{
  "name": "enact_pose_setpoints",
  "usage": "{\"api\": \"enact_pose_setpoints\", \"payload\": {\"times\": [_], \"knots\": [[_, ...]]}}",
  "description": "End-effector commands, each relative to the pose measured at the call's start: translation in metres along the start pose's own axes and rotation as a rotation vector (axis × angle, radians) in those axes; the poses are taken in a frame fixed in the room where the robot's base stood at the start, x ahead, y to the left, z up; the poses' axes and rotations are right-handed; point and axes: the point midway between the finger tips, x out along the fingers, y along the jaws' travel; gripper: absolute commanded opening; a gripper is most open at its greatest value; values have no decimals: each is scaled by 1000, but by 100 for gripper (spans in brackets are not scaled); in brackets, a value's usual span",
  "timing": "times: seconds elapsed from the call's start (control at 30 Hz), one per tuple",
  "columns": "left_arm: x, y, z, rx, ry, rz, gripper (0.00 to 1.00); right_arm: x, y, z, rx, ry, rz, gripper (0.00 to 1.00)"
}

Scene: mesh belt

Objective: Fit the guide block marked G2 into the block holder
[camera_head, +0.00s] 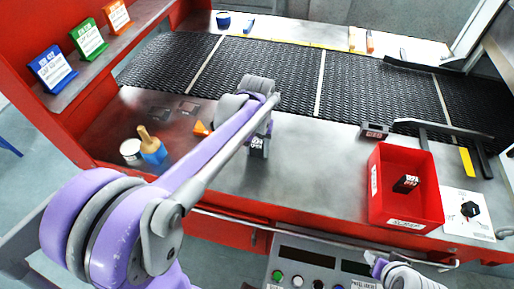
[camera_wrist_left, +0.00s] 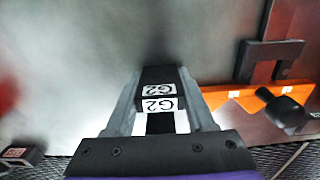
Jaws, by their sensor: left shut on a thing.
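My left gripper (camera_head: 258,150) is shut on the guide block marked G2 (camera_wrist_left: 159,92), which also shows in the head view (camera_head: 257,142). The block is dark with white G2 labels. It sits between both fingers (camera_wrist_left: 160,112), over the grey bench top. To its right in the wrist view is an orange bar with a black bracket and a black knob (camera_wrist_left: 250,97). Its orange part shows left of the gripper in the head view (camera_head: 201,128). A small dark labelled piece (camera_head: 374,131) stands at the belt's near edge. I cannot tell which is the block holder.
A red bin (camera_head: 380,205) holds a dark labelled block (camera_head: 406,183). A blue bottle (camera_head: 153,152) and a white-topped jar (camera_head: 130,149) stand at the left. The black mesh belt (camera_head: 290,75) runs behind. Bench between gripper and bin is clear.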

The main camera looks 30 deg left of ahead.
Motion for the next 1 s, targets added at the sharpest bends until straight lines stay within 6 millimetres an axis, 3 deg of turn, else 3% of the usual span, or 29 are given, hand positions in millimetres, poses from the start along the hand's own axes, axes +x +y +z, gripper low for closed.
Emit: {"api": "enact_pose_setpoints", "payload": {"times": [0.33,0.7,1.0], "knots": [[-10,0,0,0,0,0,0,-1,0,-1,0,1,0,56],[-79,0,0,0,0,0,0,-4,0,-5,0,5,0,56],[-100,0,0,0,0,0,0,-5,0,-6,0,6,0,56]]}}
